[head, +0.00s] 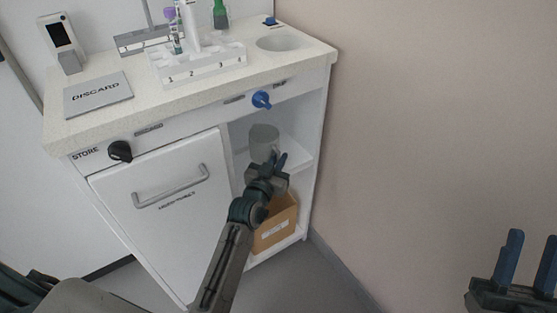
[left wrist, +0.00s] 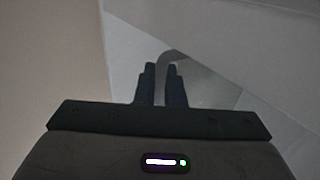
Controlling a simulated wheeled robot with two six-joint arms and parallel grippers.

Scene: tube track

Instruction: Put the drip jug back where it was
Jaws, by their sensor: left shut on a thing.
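The drip jug (head: 264,139) is a grey cylinder in the upper space of the open right side of the cabinet. I cannot tell whether its base touches the shelf (head: 295,150). My left gripper (head: 268,167) is in front of the jug and shut on its handle. In the left wrist view the two dark fingers (left wrist: 161,85) are close together at the curved grey handle (left wrist: 170,55). The fingers hide the jug's lower part in the head view. My right gripper (head: 525,262) is open and empty at the lower right, away from the cabinet.
A cardboard box (head: 276,226) stands in the lower space. A blue knob (head: 261,99) sticks out above the jug. The closed white door (head: 165,215) is to the left, the bare wall (head: 430,120) to the right. A tube rack (head: 205,66) stands on the counter.

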